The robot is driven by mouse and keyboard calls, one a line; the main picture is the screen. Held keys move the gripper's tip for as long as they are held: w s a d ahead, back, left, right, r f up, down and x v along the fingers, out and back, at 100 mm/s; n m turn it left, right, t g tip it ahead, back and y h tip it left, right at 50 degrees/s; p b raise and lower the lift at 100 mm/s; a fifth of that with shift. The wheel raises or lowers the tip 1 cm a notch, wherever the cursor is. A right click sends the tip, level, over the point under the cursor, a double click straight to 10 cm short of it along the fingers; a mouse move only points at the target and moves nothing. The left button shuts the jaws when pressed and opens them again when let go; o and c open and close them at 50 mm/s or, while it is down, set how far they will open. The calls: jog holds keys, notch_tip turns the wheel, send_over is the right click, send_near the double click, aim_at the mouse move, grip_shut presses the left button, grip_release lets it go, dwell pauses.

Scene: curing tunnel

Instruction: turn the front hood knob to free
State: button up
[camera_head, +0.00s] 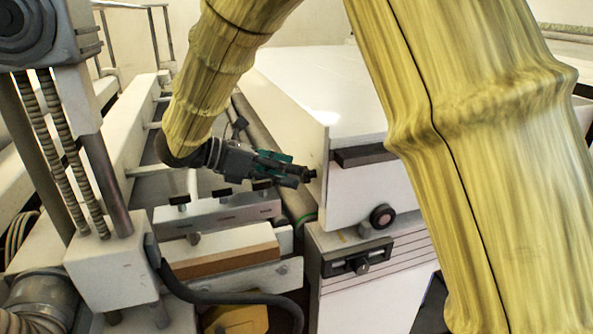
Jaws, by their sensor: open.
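The white hood (355,195) is at the centre right. A round black knob (382,217) with a lighter centre sits low on its front face. I cannot read the knob's setting at this size. My gripper (303,175) is dark with green parts and points right, by the left edge of the hood. It is open, with nothing seen between its fingers. It is up and to the left of the round knob in the picture and apart from it.
A dark handle bar (362,155) is on the hood front above the knob. A black plate with a small knob (358,264) is on the panel below. Rails and a roller stand left of the hood. A black hose (225,297) curves at the lower left. My yellow-sleeved arm covers the right side.

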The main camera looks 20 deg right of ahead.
aim_at(306, 177)
jog(key=shift+x, duration=1.45)
jog(key=c, duration=1)
